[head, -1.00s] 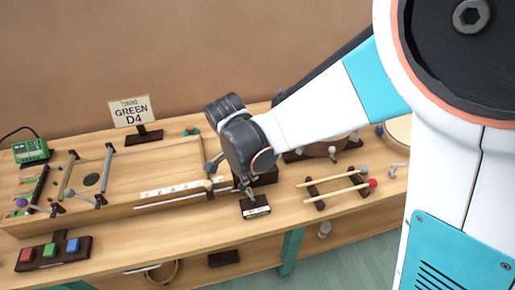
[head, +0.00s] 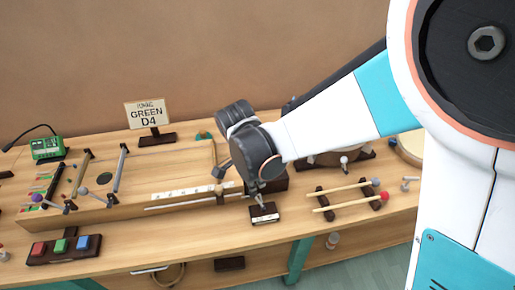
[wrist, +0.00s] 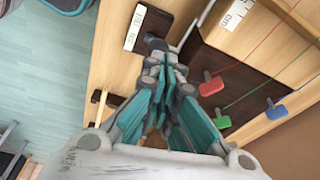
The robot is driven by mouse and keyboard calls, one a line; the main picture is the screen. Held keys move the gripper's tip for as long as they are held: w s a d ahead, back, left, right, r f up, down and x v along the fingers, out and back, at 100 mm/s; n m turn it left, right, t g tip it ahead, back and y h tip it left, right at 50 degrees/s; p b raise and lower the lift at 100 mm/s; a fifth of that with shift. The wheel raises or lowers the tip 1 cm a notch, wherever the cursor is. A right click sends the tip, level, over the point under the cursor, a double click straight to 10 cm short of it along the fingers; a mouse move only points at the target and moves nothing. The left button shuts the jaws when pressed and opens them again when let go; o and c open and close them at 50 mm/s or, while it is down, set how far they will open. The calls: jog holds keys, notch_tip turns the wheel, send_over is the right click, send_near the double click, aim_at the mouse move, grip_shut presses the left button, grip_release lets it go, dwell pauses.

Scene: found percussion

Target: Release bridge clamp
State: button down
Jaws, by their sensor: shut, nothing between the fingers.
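My gripper (head: 260,202) is shut and empty, just above or at a small dark block with a white label (head: 265,214) at the front of the bench. In the wrist view the fingers (wrist: 160,48) point toward that labelled block (wrist: 146,28); contact cannot be told. The wooden string instrument (head: 165,180) lies to the left, with two upright bars (head: 120,168) across its left part. A small knob (head: 220,199) sits at the right end of its labelled scale. I cannot tell which part is the bridge clamp.
A sign reading GREEN D4 (head: 147,115) stands behind the instrument. Red, green and blue buttons (head: 61,246) sit front left. Two mallets (head: 345,194) rest on a rack to the right. In the wrist view, red, green and blue tabs (wrist: 223,121) hang on coloured strings beside a dark block.

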jog(key=s+a+r+p, duration=0.1)
jog(key=a+r+p, duration=0.3)
jog(key=r, duration=0.4)
jog(key=shift+s+a, duration=0.15)
jog(key=shift+a, duration=0.15)
jog(key=shift+r, duration=0.1)
